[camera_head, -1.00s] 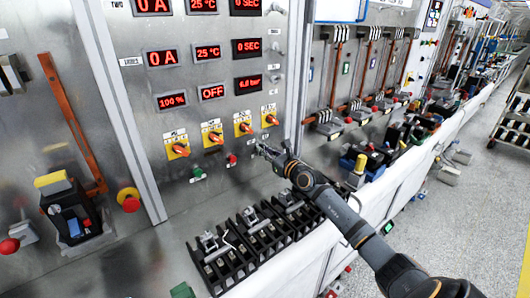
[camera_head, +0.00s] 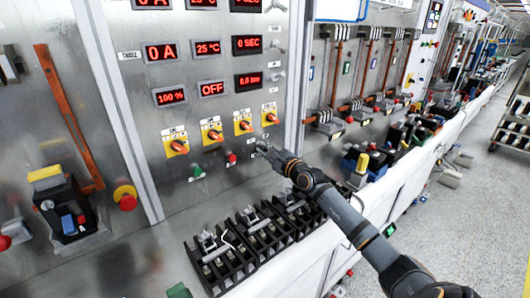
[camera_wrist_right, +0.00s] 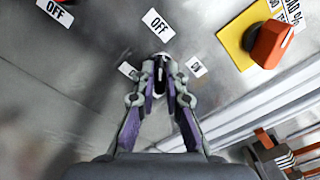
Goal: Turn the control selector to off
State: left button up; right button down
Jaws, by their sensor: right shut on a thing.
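My right gripper (camera_head: 262,147) is at the lower right of the grey control panel (camera_head: 225,170). In the right wrist view its fingers (camera_wrist_right: 160,68) are closed on a small dark selector handle (camera_wrist_right: 161,66) on the panel, mostly hidden between the fingertips. An OFF label (camera_wrist_right: 157,25) is above the handle in that view, an ON label (camera_wrist_right: 197,68) is to its right, and another small label (camera_wrist_right: 128,70) is to its left. The handle's exact angle is hard to tell. My left gripper is not in view.
Several orange knobs on yellow plates (camera_head: 242,123) are just above the gripper; one knob (camera_wrist_right: 270,45) is near it in the wrist view. Green (camera_head: 198,171) and red (camera_head: 231,157) buttons are to the left. Black breakers (camera_head: 232,262) stand on the bench below.

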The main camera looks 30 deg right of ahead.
aim_at(258, 121)
jog(key=shift+f, duration=0.1)
dwell(0.4)
jog(key=c, duration=1.4)
grip_release()
notch_tip(258, 121, up, 10)
jog(key=shift+r, duration=0.1)
